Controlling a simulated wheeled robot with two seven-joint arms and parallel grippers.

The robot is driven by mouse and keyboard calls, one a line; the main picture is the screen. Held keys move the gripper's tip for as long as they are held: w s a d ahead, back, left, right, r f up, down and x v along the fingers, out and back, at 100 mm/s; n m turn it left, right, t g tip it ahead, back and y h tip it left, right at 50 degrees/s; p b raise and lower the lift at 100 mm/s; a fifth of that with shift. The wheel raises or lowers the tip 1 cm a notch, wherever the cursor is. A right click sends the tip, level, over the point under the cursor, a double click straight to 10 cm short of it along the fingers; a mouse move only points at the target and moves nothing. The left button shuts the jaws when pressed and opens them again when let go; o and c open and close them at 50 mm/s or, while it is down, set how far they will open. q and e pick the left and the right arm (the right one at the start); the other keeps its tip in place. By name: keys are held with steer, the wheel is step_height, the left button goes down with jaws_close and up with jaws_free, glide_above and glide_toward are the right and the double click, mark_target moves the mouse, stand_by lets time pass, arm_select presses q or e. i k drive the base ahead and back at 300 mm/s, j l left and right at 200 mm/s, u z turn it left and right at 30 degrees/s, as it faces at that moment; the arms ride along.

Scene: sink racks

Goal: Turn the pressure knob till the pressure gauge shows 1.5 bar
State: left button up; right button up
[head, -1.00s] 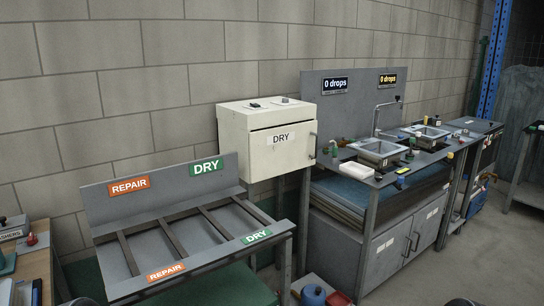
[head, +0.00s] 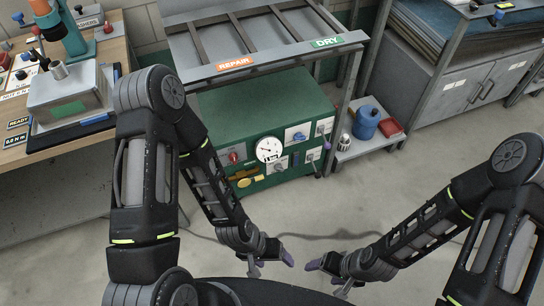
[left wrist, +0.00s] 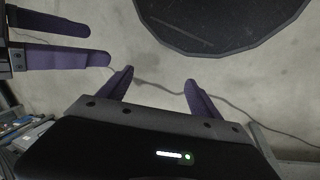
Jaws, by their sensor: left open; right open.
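The pressure gauge (head: 269,149) is a round white dial on the front of a green cabinet (head: 222,112) under the rack; its reading is too small to tell. A red knob (head: 234,157) sits on a plate left of the gauge. Other small controls sit on plates to its right, and I cannot tell which is the pressure knob. My left gripper (head: 272,263) is open and empty, low in front of the cabinet and apart from it. Its purple fingers show in the left wrist view (left wrist: 158,88). My right gripper (head: 329,272) is open and empty, to the right of the left one.
The rack (head: 292,66) with REPAIR and DRY labels stands above the cabinet. A low shelf (head: 362,151) with a blue container (head: 366,122) is to the right. A wooden bench (head: 60,146) with tools is at left. Grey floor lies open before the cabinet; a cable crosses it.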

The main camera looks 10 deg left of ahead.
mark_target(298, 137)
steer(key=i+j+z, duration=0.15)
steer(key=z, duration=0.25)
steer(key=i+j+z, duration=0.1)
steer(key=z, duration=0.3)
steer(key=j+z, duration=0.4)
steer(key=i+l, duration=0.05)
steer(key=l, duration=0.05)
